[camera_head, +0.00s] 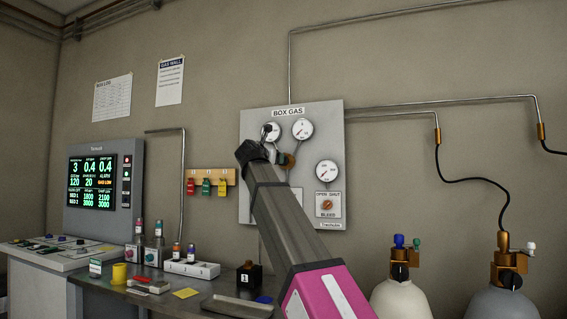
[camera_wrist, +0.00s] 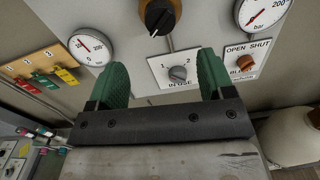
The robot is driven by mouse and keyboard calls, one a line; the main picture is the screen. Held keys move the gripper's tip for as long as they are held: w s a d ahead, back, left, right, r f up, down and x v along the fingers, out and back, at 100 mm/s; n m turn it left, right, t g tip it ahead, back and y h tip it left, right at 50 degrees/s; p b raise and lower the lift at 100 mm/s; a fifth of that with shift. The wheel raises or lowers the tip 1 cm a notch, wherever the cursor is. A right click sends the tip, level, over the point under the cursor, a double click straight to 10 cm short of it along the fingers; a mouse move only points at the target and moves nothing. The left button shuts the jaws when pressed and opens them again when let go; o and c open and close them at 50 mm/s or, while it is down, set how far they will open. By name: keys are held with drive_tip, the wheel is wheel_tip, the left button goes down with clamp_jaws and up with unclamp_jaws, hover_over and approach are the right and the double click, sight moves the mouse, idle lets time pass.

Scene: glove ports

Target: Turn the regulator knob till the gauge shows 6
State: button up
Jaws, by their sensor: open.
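The regulator knob (camera_wrist: 158,14) is black on a brass body, at the top edge of the wrist view; in the head view its brass part (camera_head: 289,160) shows just right of my arm's end. My gripper (camera_wrist: 160,76) is open and empty, its two green fingers apart, below the knob in the wrist view and not around it. Two round white gauges, left (camera_head: 271,132) and right (camera_head: 302,128), sit at the top of the BOX GAS panel (camera_head: 256,119). Their readings are too small to tell. My arm hides part of the panel.
A selector (camera_wrist: 178,73) marked 1, 2, IN USE shows between my fingers. Other gauges (camera_wrist: 91,47) (camera_wrist: 263,12) flank the knob. A BLEED knob (camera_wrist: 245,63) is to the right. Coloured tags (camera_wrist: 40,81) hang at the left. Gas cylinders (camera_head: 401,299) stand at lower right.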

drive_tip(key=x, duration=1)
drive_tip(key=shift+w, duration=0.15)
drive_tip(key=c, duration=0.9)
